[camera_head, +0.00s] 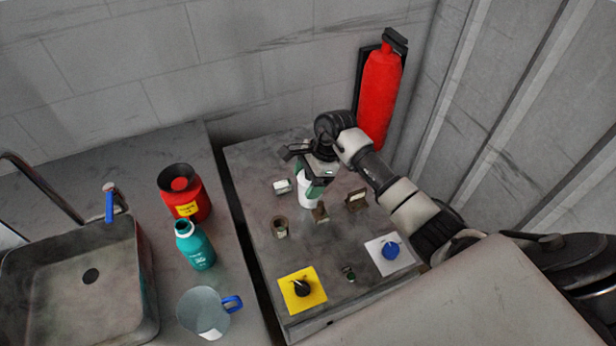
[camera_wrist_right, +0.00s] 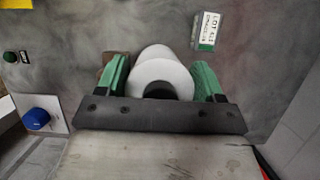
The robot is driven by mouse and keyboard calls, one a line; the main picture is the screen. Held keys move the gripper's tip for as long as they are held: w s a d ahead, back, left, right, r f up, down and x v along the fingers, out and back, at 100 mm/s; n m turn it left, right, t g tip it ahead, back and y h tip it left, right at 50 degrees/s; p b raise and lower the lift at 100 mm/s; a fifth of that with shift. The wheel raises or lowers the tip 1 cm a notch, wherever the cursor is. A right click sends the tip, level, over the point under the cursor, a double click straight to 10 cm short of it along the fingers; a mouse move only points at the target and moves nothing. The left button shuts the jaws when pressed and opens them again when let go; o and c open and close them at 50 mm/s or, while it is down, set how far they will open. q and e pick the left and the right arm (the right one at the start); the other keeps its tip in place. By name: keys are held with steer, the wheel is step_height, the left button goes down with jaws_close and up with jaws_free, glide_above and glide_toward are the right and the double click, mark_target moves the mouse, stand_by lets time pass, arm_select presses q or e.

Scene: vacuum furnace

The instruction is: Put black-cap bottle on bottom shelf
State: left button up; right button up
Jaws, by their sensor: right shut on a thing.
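A white bottle (camera_head: 307,190) is at my right gripper over the grey worktop. In the right wrist view its white body (camera_wrist_right: 160,72) and black cap (camera_wrist_right: 160,90) lie between the green finger pads. My right gripper (camera_head: 317,177) is shut on the bottle from above; in the wrist view the gripper (camera_wrist_right: 160,85) has a pad at each side of it. I cannot tell whether the bottle's base touches the surface. The gripper hides the cap in the head view. I cannot make out a bottom shelf. My left gripper is not in view.
Small brown blocks and a white label (camera_head: 282,186) are near the bottle. A black knob on a yellow plate (camera_head: 316,279) and a blue knob (camera_head: 390,250) are nearer. Left stand a red container (camera_head: 185,194), teal bottle (camera_head: 196,247), jug (camera_head: 203,312) and sink. A fire extinguisher (camera_head: 380,95) hangs behind.

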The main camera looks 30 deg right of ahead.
steer(key=shift+f+b, duration=0.15)
steer(key=shift+b, duration=0.15)
steer(key=o, duration=0.8)
